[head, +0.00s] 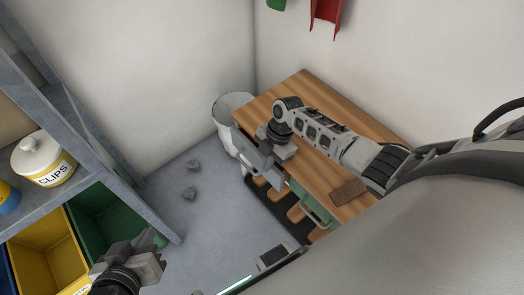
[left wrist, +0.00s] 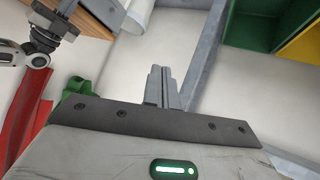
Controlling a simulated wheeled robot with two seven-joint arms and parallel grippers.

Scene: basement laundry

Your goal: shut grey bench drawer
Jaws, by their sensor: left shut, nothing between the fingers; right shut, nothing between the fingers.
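The grey bench drawer (head: 254,158) is at the far end of the wooden bench's front in the head view. It appears to stick out a little, but my right gripper partly covers it and I cannot tell how far. My right gripper (head: 280,152) is shut and empty, close over the drawer and the bench edge; I cannot tell whether it touches. The right gripper's wrist also shows at the upper left of the left wrist view. My left gripper (head: 150,241) is shut and empty, low by the shelf, and its fingers show in the left wrist view (left wrist: 160,88).
The wooden bench top (head: 300,92) holds a brown block (head: 349,191). A green drawer (head: 310,204) with a handle is beside the grey one. A pale bin (head: 233,101) stands at the bench's far end. A metal shelf (head: 142,213) with bins is left.

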